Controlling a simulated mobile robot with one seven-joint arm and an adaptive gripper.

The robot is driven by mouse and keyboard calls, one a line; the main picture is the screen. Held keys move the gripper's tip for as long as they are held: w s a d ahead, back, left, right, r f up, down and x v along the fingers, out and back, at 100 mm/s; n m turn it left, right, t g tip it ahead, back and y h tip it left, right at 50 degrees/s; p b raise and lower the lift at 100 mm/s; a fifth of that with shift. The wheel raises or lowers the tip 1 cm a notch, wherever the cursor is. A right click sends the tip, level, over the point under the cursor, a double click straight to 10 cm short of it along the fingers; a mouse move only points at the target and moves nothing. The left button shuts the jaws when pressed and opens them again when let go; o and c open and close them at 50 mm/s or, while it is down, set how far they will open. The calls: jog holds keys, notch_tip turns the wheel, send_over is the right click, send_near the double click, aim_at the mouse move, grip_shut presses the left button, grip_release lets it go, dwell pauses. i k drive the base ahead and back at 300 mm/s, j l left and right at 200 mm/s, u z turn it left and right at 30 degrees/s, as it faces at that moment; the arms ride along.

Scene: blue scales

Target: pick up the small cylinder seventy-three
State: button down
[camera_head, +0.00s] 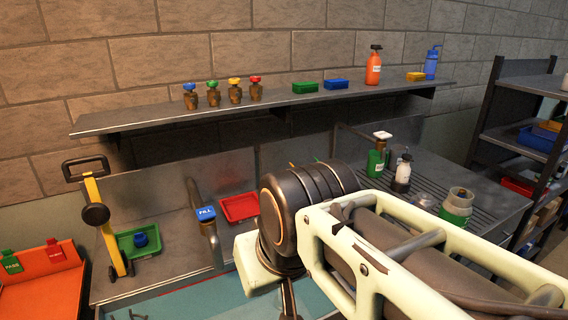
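No cylinder with a readable seventy-three on it can be made out. A small dark blue round object (140,239) sits in a green tray (157,237) on the left of the metal counter; no number can be read on it. My pale green and black arm crosses the lower right and hides part of the counter and basin. Its end runs down towards the bottom edge, and no gripper fingers can be made out.
A wall shelf (200,116) holds four-coloured valve knobs, small boxes and bottles. A yellow-handled stand (104,222), a blue FILL post (207,215) and a red tray (239,207) stand along the counter. Bottles and jars occupy the ribbed drainer (442,165). A dark rack (492,110) is at right.

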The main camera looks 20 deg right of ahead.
aim_at(456, 208)
jog(key=k+z, duration=0.15)
jog(key=z, duration=1.8)
jog(key=k+u, duration=0.1)
jog(key=u, duration=1.85)
jog(key=l+z, duration=0.15)
jog(key=z, duration=1.8)
jog(key=i+l+u, duration=0.2)
jog(key=i, duration=0.3)
